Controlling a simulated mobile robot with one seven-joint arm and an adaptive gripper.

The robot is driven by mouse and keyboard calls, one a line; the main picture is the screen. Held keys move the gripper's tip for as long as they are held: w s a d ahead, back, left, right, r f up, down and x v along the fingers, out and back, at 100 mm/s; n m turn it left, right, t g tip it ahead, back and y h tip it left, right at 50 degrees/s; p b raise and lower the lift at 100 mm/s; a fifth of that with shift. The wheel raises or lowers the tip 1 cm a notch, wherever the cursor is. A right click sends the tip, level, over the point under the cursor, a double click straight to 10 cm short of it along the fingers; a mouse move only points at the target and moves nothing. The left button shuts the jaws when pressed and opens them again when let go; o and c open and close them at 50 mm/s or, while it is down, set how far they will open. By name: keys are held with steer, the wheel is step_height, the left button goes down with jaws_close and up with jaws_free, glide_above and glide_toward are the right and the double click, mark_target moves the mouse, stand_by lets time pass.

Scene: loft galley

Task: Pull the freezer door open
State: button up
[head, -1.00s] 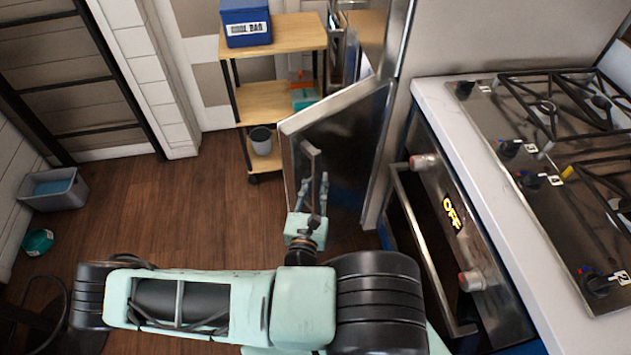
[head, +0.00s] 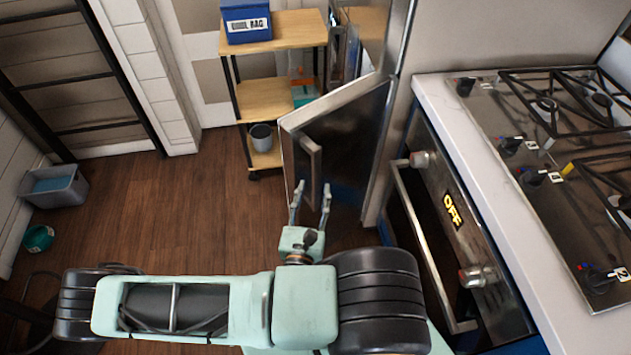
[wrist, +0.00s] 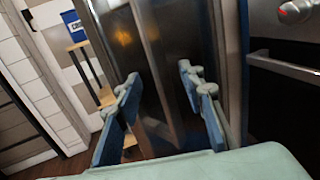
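The freezer door (head: 352,135) is the dark lower door with a pale metal edge. In the head view it stands swung out at an angle from the steel fridge body (head: 385,165), its front towards me. Its upright bar handle (head: 314,165) is near the free left edge. My gripper (head: 312,188) is open and empty, its fingertips just in front of the handle's lower end. In the wrist view my gripper (wrist: 162,90) has its fingers wide apart, with dark door surface between them. I cannot tell whether a fingertip touches the door.
A wooden shelf cart (head: 265,95) with a blue cool bag (head: 246,20) stands behind the door. The stove (head: 540,150) and the oven handle (head: 425,245) are close on the right. A grey bin (head: 55,187) sits far left. The wooden floor (head: 170,215) is clear left of the door.

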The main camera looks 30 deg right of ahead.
steer(key=shift+v, duration=1.55)
steer(key=shift+w, duration=0.1)
